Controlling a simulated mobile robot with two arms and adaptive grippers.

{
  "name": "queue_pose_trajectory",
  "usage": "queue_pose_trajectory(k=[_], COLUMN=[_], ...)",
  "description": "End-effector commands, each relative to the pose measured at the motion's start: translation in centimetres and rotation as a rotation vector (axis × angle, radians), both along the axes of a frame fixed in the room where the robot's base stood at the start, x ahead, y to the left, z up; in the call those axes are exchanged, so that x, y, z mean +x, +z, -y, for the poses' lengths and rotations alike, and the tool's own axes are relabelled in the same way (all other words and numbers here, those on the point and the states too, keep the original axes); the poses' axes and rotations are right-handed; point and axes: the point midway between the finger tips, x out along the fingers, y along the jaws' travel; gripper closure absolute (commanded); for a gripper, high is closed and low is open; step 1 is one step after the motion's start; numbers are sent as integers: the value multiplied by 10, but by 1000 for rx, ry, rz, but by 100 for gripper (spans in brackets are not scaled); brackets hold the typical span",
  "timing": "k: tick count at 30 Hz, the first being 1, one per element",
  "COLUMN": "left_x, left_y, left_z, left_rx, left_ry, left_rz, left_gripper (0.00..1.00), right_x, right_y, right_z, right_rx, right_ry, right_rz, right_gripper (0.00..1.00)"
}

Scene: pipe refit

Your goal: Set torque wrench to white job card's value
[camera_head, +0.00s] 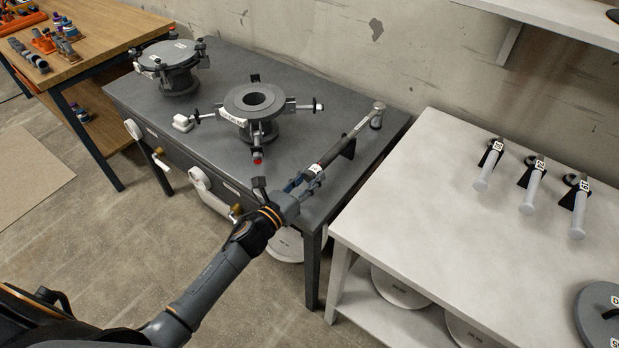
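The torque wrench (335,150) lies slantwise at the right end of the dark grey table (365,165), on a black stand. Its ratchet head (377,110) points to the back right and its handle end to the front. My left gripper (306,180) is at the handle end, with a finger on each side of it. Whether the fingers press on the handle is too small to tell. The wrench's scale is unreadable. No white job card can be made out for sure; a small white label (232,119) sits on the middle flange. My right gripper is not in view.
Two flanged pipe stubs stand on the grey table, an open one (256,100) and a covered one (170,54). A white table (400,200) at right holds three labelled grey-handled tools (532,187). A wooden bench (100,35) with small parts stands at left.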

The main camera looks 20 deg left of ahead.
Motion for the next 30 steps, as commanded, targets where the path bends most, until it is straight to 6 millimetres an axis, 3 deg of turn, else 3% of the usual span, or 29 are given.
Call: queue_pose_trajectory(k=[2, 14, 30], left_x=[0, 0, -1], left_y=[0, 0, 1], left_z=[0, 0, 2], left_rx=[0, -63, -488], left_ry=[0, 0, 0], left_rz=[0, -23, -178], left_gripper=[100, 100, 100], right_x=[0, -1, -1], right_y=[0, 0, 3], right_z=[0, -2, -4], right_rx=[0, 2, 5], right_ry=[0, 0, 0], right_rz=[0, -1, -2], right_gripper=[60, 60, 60])
